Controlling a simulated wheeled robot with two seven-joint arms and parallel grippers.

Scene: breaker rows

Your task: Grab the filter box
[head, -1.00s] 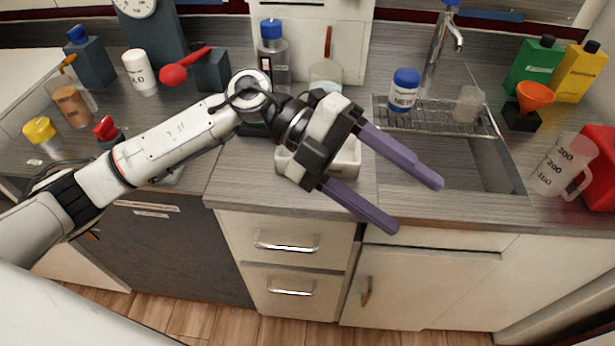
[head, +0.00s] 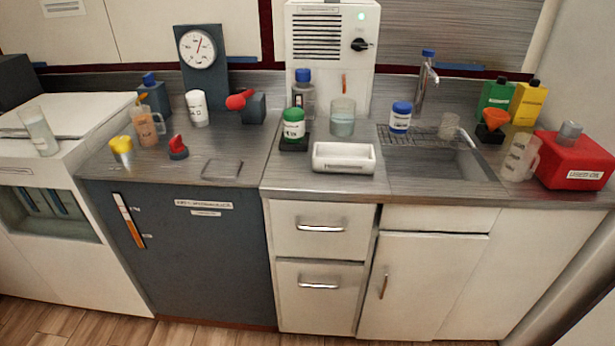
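No label that I can read names a filter box. A low white open box (head: 343,166) with a small label stands on the counter left of the sink; its print is too small to read. A red box (head: 573,162) with a white label and a grey cylinder on top stands at the right end of the counter. Neither gripper is in the head view.
A green-capped jar (head: 293,130) stands on a dark base left of the white box, with a beaker (head: 342,121) behind it. The sink (head: 437,165) with its rack is to the right. A flat square plate (head: 222,169) lies on the left counter. Counter in front of the white box is clear.

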